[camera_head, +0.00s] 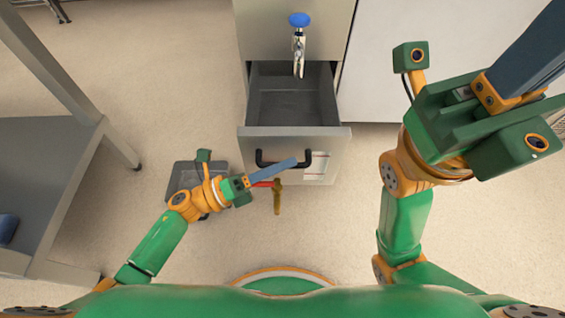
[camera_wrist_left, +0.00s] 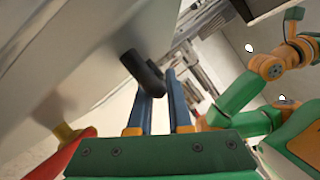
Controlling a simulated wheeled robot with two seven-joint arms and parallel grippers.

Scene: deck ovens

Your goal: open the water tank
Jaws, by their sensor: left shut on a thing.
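The water tank (camera_head: 244,100) is a grey metal drawer-like box standing out from the steel front in the head view, its empty inside visible from above. Its front carries a black bar handle (camera_head: 261,159). My left gripper (camera_head: 294,162) is at this handle, its blue fingers covering the handle's middle. In the left wrist view the black handle (camera_wrist_left: 140,70) meets the fingertips of the left gripper (camera_wrist_left: 160,78), which is shut on it. My right gripper (camera_head: 558,35) is raised at the upper right, away from the tank, its fingertips cut off by the frame.
A tap with a blue knob (camera_head: 299,19) hangs above the tank. A brass valve with a red lever (camera_head: 264,184) is below the handle, close to my left gripper. A dark grey floor tray (camera_head: 178,181) lies left of it. A steel table (camera_head: 45,170) stands at left.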

